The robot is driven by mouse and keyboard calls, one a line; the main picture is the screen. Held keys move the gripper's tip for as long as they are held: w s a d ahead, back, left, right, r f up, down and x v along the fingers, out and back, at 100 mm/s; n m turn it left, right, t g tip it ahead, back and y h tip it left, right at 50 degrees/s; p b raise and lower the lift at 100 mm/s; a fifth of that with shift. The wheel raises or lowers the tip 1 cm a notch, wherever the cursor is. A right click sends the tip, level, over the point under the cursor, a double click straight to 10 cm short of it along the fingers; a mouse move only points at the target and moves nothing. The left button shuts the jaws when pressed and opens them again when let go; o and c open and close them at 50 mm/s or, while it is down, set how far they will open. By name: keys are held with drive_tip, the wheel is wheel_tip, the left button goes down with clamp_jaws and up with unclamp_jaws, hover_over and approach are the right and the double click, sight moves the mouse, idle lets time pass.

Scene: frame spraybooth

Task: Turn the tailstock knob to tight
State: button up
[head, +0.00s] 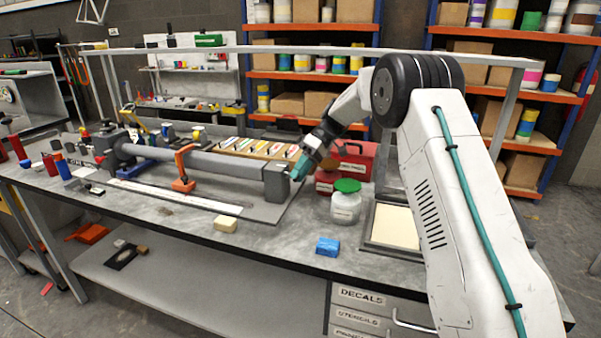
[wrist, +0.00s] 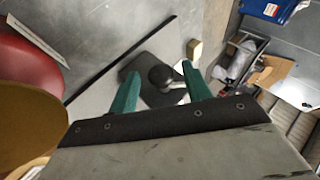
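The tailstock (head: 276,183) is a grey block at the right end of the long grey tube on the bench fixture. In the wrist view the tailstock (wrist: 158,98) is a dark plate, and the dark round knob (wrist: 162,76) stands on it. My gripper (wrist: 160,72) has two green fingers, spread either side of the knob in the picture, with a gap showing at each side. I cannot tell how deep the knob sits between them. In the head view my gripper (head: 297,174) is at the tailstock's right end and hides the knob. No tight marking is readable.
A white jar with a green lid (head: 346,201) and red cases (head: 355,160) stand close right of and behind my gripper. A blue block (head: 328,246) and a yellow block (head: 225,224) lie near the bench's front edge. An orange clamp (head: 184,170) stands along the tube.

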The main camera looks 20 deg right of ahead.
drive_tip(key=shift+r, duration=0.1)
drive_tip(key=v, duration=0.7)
drive_tip(key=shift+d+r, duration=0.2)
drive_tip(key=shift+d, duration=0.1)
